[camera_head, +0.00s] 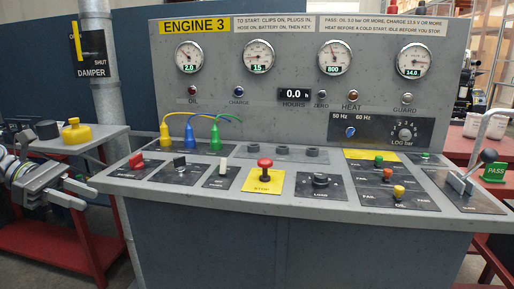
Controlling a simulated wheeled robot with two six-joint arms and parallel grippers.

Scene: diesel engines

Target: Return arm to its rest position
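My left gripper (80,195) is at the left edge of the camera_head view, left of the engine console and in front of a grey side table. Its two fingers point right with a gap between them, and nothing shows between them. It is apart from the console. My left arm comes in from the left edge, and most of it is out of view. My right arm and gripper are not in view.
The ENGINE 3 console (290,222) fills the middle, with switches, a red STOP button (265,168) and a lever (465,180). A post (108,110) stands behind.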

